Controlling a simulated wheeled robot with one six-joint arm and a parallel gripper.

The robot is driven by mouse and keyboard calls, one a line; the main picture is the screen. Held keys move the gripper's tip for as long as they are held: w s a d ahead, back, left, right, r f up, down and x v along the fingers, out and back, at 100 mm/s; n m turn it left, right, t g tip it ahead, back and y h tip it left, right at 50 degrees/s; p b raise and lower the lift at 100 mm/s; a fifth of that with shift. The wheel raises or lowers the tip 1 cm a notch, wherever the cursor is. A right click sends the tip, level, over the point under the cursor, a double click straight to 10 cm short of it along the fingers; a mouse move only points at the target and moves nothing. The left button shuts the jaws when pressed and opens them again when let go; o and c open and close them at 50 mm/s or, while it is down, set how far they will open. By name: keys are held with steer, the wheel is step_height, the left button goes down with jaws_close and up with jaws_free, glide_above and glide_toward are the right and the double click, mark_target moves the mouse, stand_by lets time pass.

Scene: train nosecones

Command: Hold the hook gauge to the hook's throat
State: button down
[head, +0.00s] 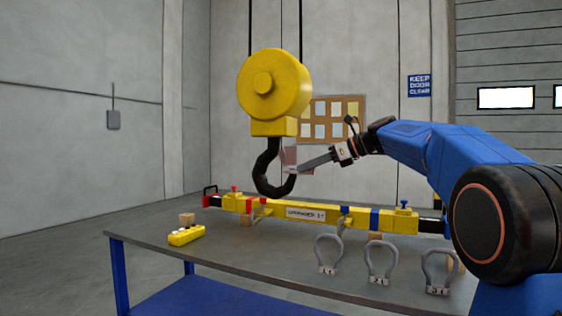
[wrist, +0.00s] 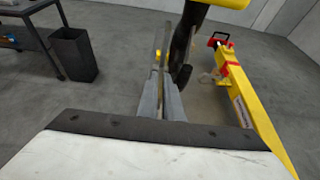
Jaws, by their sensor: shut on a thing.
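The black crane hook (head: 262,177) hangs from a yellow block (head: 275,85), its opening facing right. My gripper (head: 303,167) reaches in from the right at the hook's opening. It is shut on the hook gauge, a thin pale pinkish plate (head: 289,155) that stands upright at the throat. In the wrist view the gauge (wrist: 163,45) shows nearly edge-on between my fingers (wrist: 160,95), just left of the dark hook (wrist: 182,45). The hook's tip (wrist: 183,75) is close to my right finger. I cannot tell whether the gauge touches the hook.
A yellow lifting beam (head: 270,208) lies along the workbench (head: 215,255) below the hook. Several grey shackles (head: 328,254) stand at the front right. A yellow pendant control (head: 186,235) lies at the left. A dark bin (wrist: 73,55) stands on the floor.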

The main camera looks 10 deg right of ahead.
steer(key=v, duration=0.7)
steer(key=shift+s+d, duration=0.2)
steer(key=shift+d, duration=0.1)
stand_by(0.3)
steer(key=shift+s, duration=0.1)
